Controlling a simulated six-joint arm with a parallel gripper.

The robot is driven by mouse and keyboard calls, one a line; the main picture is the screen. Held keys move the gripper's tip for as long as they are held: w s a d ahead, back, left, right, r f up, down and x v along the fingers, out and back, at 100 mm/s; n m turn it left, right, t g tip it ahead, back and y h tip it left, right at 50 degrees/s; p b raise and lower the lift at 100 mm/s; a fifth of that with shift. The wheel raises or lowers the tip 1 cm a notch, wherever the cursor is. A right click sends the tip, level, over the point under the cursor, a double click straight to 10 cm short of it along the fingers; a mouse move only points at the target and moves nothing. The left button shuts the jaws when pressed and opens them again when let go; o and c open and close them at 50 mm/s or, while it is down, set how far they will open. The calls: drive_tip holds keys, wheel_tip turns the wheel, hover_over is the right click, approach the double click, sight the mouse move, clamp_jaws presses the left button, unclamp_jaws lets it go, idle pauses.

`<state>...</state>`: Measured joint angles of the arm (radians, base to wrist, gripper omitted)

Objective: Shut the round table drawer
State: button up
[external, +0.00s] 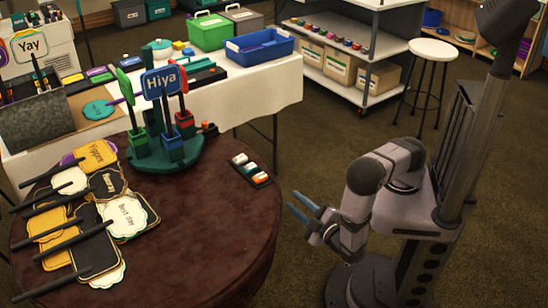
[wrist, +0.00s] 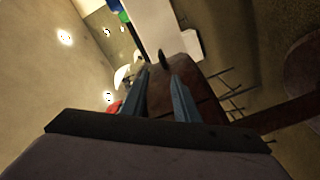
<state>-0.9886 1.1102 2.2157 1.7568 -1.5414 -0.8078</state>
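The round table (external: 205,215) is dark reddish brown and fills the lower left of the external view. No drawer can be made out in the external view; the table side facing my arm is partly out of sight. My gripper (external: 296,203) has blue fingers, which are apart with nothing between them, right of the table edge. In the wrist view my gripper (wrist: 163,72) points at a reddish-brown surface (wrist: 208,98), likely the table. A small dark piece (wrist: 165,60) shows beyond the fingertips; I cannot tell what it is.
Paddle signs (external: 92,225), a green sign stand (external: 165,155) and a small black tray (external: 251,170) sit on the round table. A white-covered table (external: 268,92) stands behind, with a stool (external: 433,52) and shelf unit at the back. Carpet lies open between my arm and the table.

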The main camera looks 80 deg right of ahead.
drive_tip(key=shift+r, duration=0.1)
idle(0.7)
drive_tip(key=w+a+f+m+g+y+b, duration=0.1)
drive_tip(key=w+a+f+m+g+y, duration=0.35)
drive_tip(key=f+y, duration=0.3)
drive_tip(key=s+a+m+g+y+b, duration=0.1)
drive_tip(key=s+a+g+y, duration=0.15)
drive_tip(key=a+y, duration=0.35)
drive_tip(key=s+d+r+n+g+p, duration=0.3)
drive_tip(key=s+d+r+g, duration=0.3)
drive_tip(key=s+d+r, duration=0.8)
wheel_tip(320, 180, up, 25)
drive_tip(key=w+p, duration=0.1)
drive_tip(key=p, duration=2.4)
drive_tip(key=shift+w+d+f+h+p, duration=0.15)
drive_tip(key=shift+w+d+h+p, duration=0.2)
drive_tip(key=shift+d+h+p, duration=0.1)
